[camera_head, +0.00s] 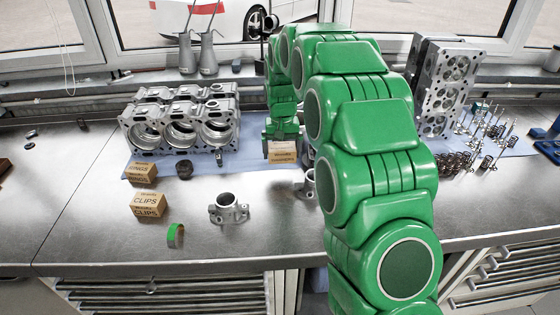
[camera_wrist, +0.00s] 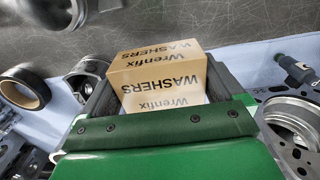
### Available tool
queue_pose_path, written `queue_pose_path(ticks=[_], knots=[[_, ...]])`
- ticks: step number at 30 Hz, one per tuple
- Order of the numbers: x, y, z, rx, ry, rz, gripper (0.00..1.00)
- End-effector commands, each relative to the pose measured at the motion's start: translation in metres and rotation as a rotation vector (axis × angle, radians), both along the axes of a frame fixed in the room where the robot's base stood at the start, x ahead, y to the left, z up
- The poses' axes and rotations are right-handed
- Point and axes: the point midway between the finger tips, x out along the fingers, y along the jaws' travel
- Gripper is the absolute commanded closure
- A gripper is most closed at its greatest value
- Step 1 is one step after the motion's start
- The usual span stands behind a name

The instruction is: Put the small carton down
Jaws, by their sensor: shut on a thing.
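The small carton (camera_wrist: 160,75) is a brown box printed "Wrenfix WASHERS". In the wrist view it sits between the dark jaws of my gripper (camera_wrist: 158,95), which is shut on it. In the head view the carton (camera_head: 282,152) shows at the end of my green arm, in front of the blue mat to the right of the engine block. My gripper (camera_head: 282,137) is above it there, and its fingers are mostly hidden. I cannot tell whether the carton touches the bench.
The engine block (camera_head: 180,125) stands left on the blue mat (camera_head: 245,150). Cartons marked RINGS (camera_head: 139,173) and CLIPS (camera_head: 149,205), a metal housing (camera_head: 228,209) and a green ring (camera_head: 175,236) stand nearer the front. A cylinder head (camera_head: 445,90), valves and springs are at right. The bench's left is mostly clear.

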Motion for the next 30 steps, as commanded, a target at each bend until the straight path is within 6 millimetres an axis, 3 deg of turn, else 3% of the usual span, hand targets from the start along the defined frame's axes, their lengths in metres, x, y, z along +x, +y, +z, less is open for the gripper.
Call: queue_pose_path(ticks=[9, 17, 24, 30], knots=[[0.022, 0.003, -0.027, 0.0, 0.002, 0.0, 0.46], [0.027, 0.003, -0.035, 0.0, 0.002, 0.0, 0.46], [0.029, 0.003, -0.063, -0.001, 0.006, 0.0, 0.46], [0.03, 0.003, -0.067, 0.0, 0.0, 0.0, 0.46]])
